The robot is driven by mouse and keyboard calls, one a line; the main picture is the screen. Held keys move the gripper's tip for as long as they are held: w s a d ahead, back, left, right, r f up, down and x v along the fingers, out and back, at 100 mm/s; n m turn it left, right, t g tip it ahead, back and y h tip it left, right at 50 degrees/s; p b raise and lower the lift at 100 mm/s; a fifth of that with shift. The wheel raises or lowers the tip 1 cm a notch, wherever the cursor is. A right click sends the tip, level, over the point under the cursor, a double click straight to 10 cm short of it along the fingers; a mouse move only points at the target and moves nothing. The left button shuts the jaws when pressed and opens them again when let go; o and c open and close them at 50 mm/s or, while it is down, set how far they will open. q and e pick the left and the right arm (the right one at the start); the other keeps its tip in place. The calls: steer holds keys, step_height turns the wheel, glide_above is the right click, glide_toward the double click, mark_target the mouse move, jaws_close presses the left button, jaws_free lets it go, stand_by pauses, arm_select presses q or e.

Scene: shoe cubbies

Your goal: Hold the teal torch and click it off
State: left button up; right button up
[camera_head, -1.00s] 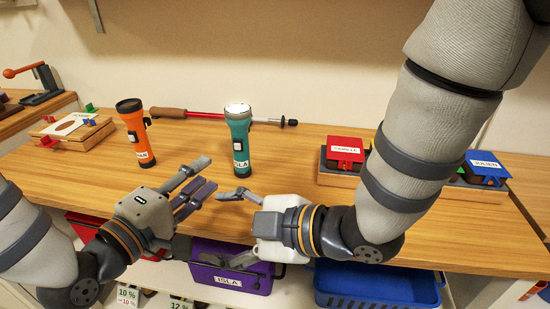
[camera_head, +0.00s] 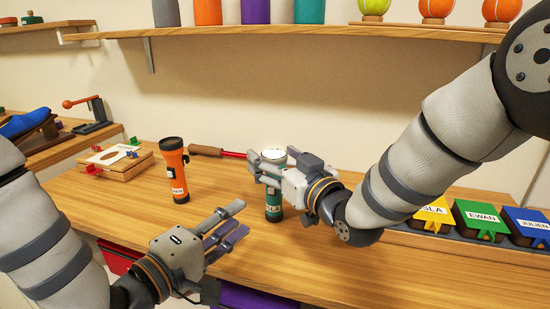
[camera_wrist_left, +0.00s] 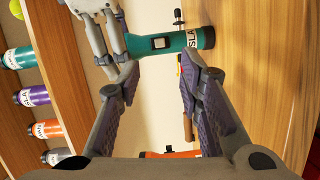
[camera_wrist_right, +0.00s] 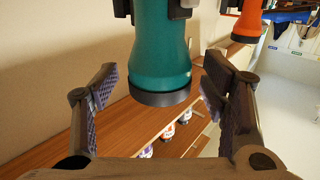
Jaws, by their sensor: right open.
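The teal torch (camera_head: 273,208) stands upright on the wooden table with its pale lens up. Its label ends in "SLA", and its switch (camera_wrist_left: 161,43) shows in the left wrist view. My right gripper (camera_head: 268,164) is open at the torch's upper part, partly hiding it from the head. In the right wrist view the torch head (camera_wrist_right: 160,65) lies between or just beyond the spread fingers; I cannot tell whether they touch. My left gripper (camera_head: 232,227) is open and empty, lower and nearer, apart from the torch, with its fingers pointing towards it.
An orange torch (camera_head: 172,168) stands left of the teal one. A red rod with a brown handle (camera_head: 206,150) lies behind. A wooden box (camera_head: 120,170) is at the left, lidded coloured boxes (camera_head: 480,217) at the right. A shelf (camera_head: 330,29) with bottles and balls hangs above.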

steer(key=shift+w+a, duration=0.15)
steer(key=shift+w, duration=0.15)
steer(key=shift+c, duration=0.2)
steer(key=c, duration=1.3)
arm_select(q)
jaws_close()
